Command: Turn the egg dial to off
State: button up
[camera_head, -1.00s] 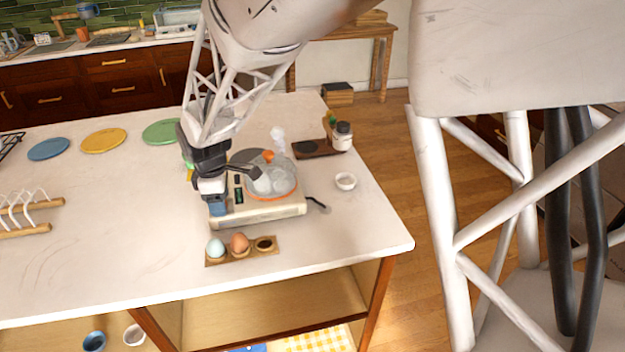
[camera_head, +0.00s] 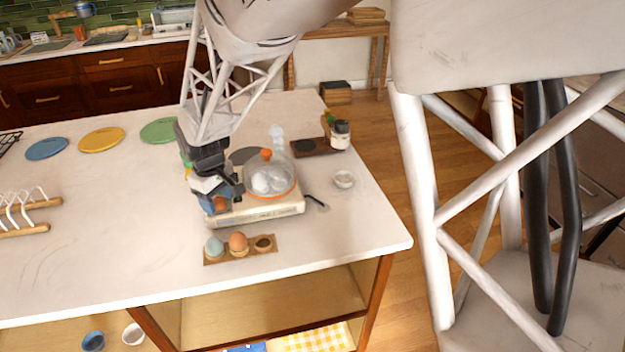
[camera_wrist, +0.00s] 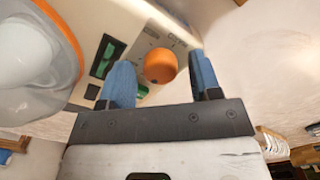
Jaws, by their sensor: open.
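The egg dial (camera_wrist: 160,66) is a round orange knob on the cream panel of the egg cooker (camera_head: 256,216). The wrist view shows it between the two blue fingers of my open gripper (camera_wrist: 162,74), with visible gaps on both sides. In the head view, my gripper (camera_head: 214,204) is at the cooker's left front corner, with the orange dial (camera_head: 221,203) partly showing beside a blue finger. The marks around the dial are too small to read. Dark slots with green parts (camera_wrist: 103,58) sit to its left in the wrist view.
A clear lid (camera_head: 268,182) with an orange rim and knob covers eggs on the cooker. A wooden egg holder (camera_head: 240,252) is in front. Coloured plates (camera_head: 101,140) lie behind left.

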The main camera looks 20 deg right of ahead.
aim_at(218, 200)
jog(key=m, duration=1)
jog(key=shift+m, duration=0.3)
notch_tip(218, 200, up, 8)
jog(key=shift+f, duration=0.1)
jog(key=s+d+r+t, duration=0.1)
jog(key=s+d+r, duration=0.3)
jog(key=s+d, duration=0.5)
jog(key=s+d+r+n, duration=0.1)
jog(key=s+d+r, duration=0.2)
jog(key=s+d, duration=0.6)
jog(key=shift+d+r+t, duration=0.35)
jog(key=shift+d+t, duration=0.05)
jog(key=shift+d, duration=0.2)
dwell(0.4)
dwell(0.4)
jog(key=s+d, duration=0.5)
jog(key=s, duration=0.6)
jog(key=shift+d+f+t, duration=0.35)
jog(key=shift+f+t, duration=0.05)
jog(key=shift+f, duration=0.05)
